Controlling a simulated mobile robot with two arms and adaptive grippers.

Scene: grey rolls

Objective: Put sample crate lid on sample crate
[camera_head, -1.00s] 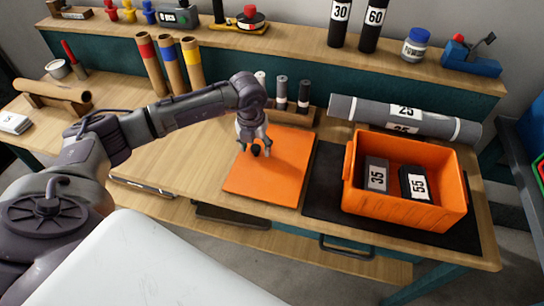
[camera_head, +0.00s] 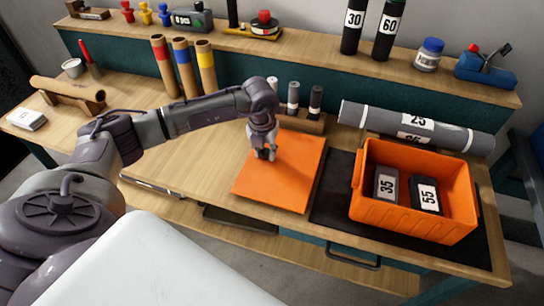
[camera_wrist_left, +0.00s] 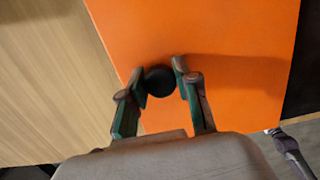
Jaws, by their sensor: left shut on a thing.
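The sample crate lid (camera_head: 290,178) is a flat orange panel lying on the wooden bench, left of the crate. My left gripper (camera_head: 265,156) comes down on it from above and is shut on its black knob. In the left wrist view the fingers (camera_wrist_left: 162,82) stand on both sides of the round knob (camera_wrist_left: 159,81), with the orange lid (camera_wrist_left: 230,110) below. The open orange sample crate (camera_head: 405,216) stands on a black mat to the right. It holds a dark block marked 35 (camera_head: 387,185) and one marked 55 (camera_head: 427,195).
Grey rolls (camera_head: 400,122) lie behind the crate. A holder with small grey rolls (camera_head: 315,102) stands just behind the lid. Coloured-band tubes (camera_head: 183,70) stand further left. The raised back shelf (camera_head: 310,50) carries bottles and tools. The bench left of the lid is mostly clear.

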